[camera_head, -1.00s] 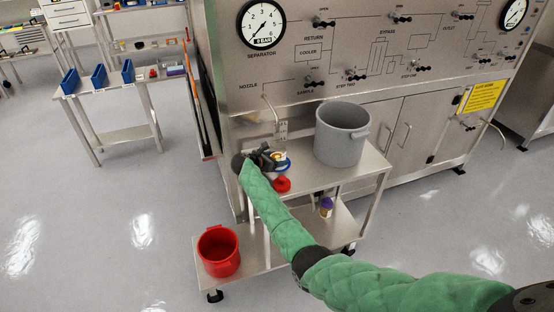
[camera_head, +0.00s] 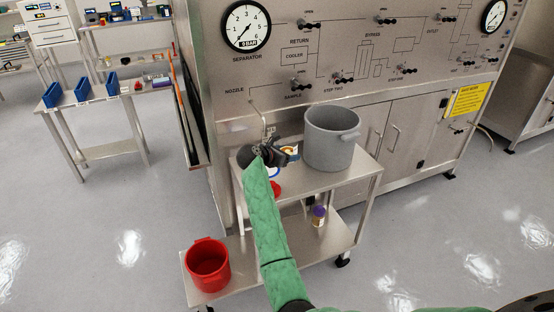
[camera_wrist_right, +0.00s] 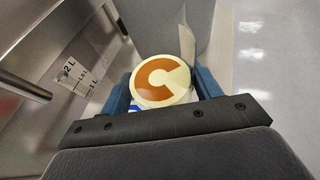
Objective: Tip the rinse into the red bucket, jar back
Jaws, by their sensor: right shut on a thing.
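My right gripper (camera_head: 284,154) is shut on a jar (camera_head: 291,149) with a cream and orange round top. In the right wrist view the jar's top (camera_wrist_right: 163,82), with its orange C shape, sits between the blue fingers. The jar appears raised a little over the upper shelf of the cart, left of the grey bucket. My left gripper is not in view.
The large grey bucket (camera_head: 331,140) stands on the upper shelf, close right of the jar. A red round thing (camera_head: 276,188) lies on that shelf, partly behind my arm. A purple-capped bottle (camera_head: 319,216) stands on the lower shelf. The steel panel (camera_head: 290,60) rises behind.

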